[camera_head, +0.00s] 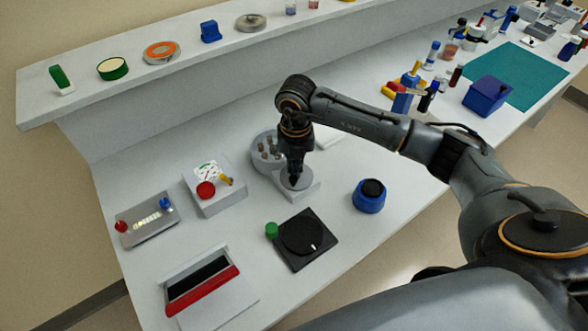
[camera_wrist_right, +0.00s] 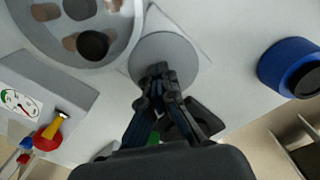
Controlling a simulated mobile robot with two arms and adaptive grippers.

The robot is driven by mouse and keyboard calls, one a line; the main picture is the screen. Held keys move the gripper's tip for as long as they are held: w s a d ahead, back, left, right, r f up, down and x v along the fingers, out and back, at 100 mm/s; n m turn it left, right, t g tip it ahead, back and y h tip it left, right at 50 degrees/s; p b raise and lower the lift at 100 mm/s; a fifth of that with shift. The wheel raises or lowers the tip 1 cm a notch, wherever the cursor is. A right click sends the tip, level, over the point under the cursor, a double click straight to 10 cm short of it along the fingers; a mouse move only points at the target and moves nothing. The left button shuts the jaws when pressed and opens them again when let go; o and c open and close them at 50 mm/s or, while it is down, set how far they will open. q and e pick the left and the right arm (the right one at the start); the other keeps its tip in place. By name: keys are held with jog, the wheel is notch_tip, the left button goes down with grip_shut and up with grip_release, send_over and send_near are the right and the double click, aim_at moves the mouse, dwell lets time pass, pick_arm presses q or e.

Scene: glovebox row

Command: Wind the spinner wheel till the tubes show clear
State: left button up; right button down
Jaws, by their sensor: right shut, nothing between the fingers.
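The spinner is a light grey unit on the bench with a round tube holder (camera_head: 264,158) and a flat grey wheel (camera_head: 304,184) in front of it. In the right wrist view the tube holder (camera_wrist_right: 121,35) is cut by the top edge and holds several brownish tubes (camera_wrist_right: 47,12). The wheel (camera_wrist_right: 172,46) lies under my right fingertips. My right gripper (camera_head: 295,181) points down over the wheel, shut and empty. It also shows in the right wrist view (camera_wrist_right: 158,70). Whether the tips touch the wheel I cannot tell. My left gripper is out of view.
A white box with a red knob (camera_head: 206,190) stands left of the spinner. A blue round pot (camera_head: 369,197) stands to the right. A black square plate with a dial (camera_head: 302,236) lies in front. A shelf (camera_head: 190,67) runs behind.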

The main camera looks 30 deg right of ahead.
jog(key=shift+s+d+f+m, duration=0.15)
jog(key=shift+s+f+m, duration=0.1)
jog(key=shift+m, duration=0.35)
jog(key=shift+s+d+f+m, duration=0.15)
jog(key=shift+f+m, duration=0.1)
jog(key=shift+m, duration=0.35)
jog(key=c, duration=1.1)
grip_release()
jog(key=o, duration=1.1)
jog(key=shift+w, duration=0.25)
jog(key=shift+r, duration=0.15)
jog(key=shift+a, duration=0.1)
jog(key=shift+r, duration=0.1)
notch_tip(320, 180, up, 12)
